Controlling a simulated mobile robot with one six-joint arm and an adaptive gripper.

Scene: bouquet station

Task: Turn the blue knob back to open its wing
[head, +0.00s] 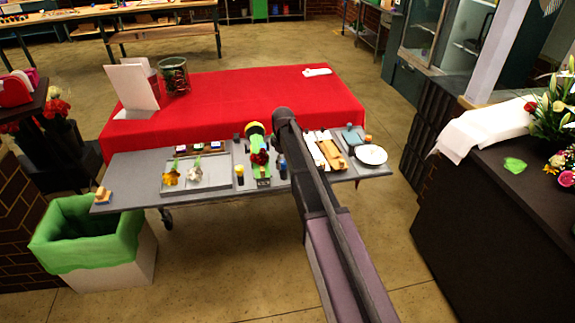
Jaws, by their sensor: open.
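The blue knob (282,161) stands on a dark base on the grey worktable (130,170), just left of my arm. A yellow knob (239,169) stands on a similar base to its left. The wings' positions are too small to tell. My arm reaches over the table from the lower right, its dark end by the blue knob's far right. My gripper's fingers do not show; the arm hides that spot.
Left of the knobs is a grey tray (212,182) with yellow and white flowers. Right of my arm lie wooden pieces (332,154) and a white plate (371,155). A red-covered table (220,100) stands behind. A green-lined bin (75,262) stands at front left.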

